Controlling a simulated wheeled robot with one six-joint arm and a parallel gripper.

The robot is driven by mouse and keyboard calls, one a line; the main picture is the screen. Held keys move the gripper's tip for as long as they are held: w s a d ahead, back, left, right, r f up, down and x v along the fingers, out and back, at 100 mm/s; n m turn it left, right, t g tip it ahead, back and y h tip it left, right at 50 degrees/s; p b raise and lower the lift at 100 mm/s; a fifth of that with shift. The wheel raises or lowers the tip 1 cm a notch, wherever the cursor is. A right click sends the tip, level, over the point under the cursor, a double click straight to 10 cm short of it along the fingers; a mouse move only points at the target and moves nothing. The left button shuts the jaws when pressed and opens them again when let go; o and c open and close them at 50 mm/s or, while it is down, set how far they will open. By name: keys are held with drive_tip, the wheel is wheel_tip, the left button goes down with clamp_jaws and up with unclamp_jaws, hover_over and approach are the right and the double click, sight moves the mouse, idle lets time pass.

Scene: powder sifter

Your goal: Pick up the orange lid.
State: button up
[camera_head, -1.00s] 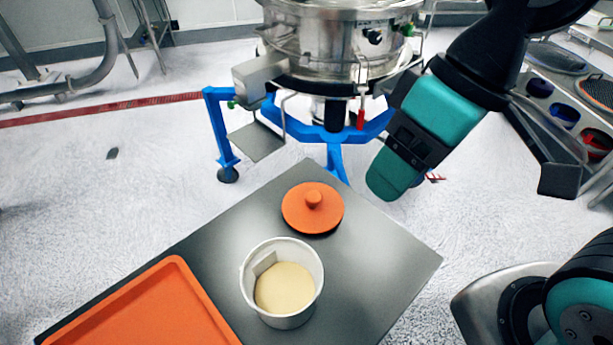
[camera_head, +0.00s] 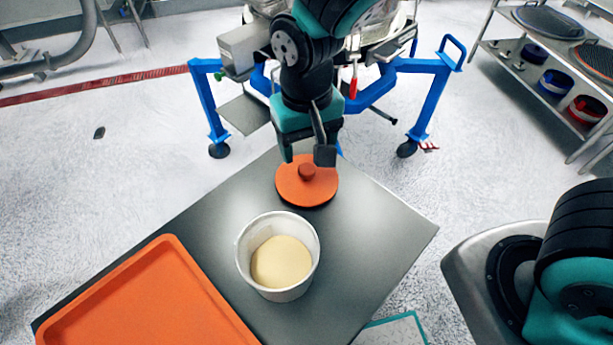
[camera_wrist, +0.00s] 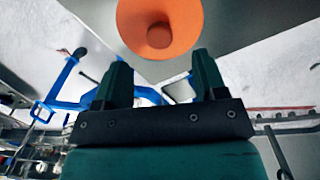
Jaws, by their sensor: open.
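The orange lid (camera_head: 300,188) is a round disc with a small knob on top. It lies flat near the back corner of the grey table (camera_head: 385,235). In the wrist view the lid (camera_wrist: 185,18) shows just beyond the fingertips, cut off by the top edge, with its knob (camera_wrist: 159,36) facing me. My gripper (camera_head: 307,160) is open and empty, pointing down above the lid. In the wrist view my gripper (camera_wrist: 158,72) has its two fingers wide apart, with the knob ahead of the gap between them. The fingers look apart from the knob.
A white tub (camera_head: 241,262) of pale powder stands in front of the lid. An orange tray (camera_head: 170,250) lies at the table's left. The steel sifter on a blue frame (camera_head: 433,97) stands behind the table. A shelf rack (camera_head: 508,47) is at the right.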

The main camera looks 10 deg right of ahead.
sight(307, 168)
wheel_tip(307, 168, down, 8)
drive_tip(key=shift+w+r, duration=0.15)
idle(0.3)
drive_tip(key=shift+c, duration=0.4)
drive_tip(key=c, duration=0.9)
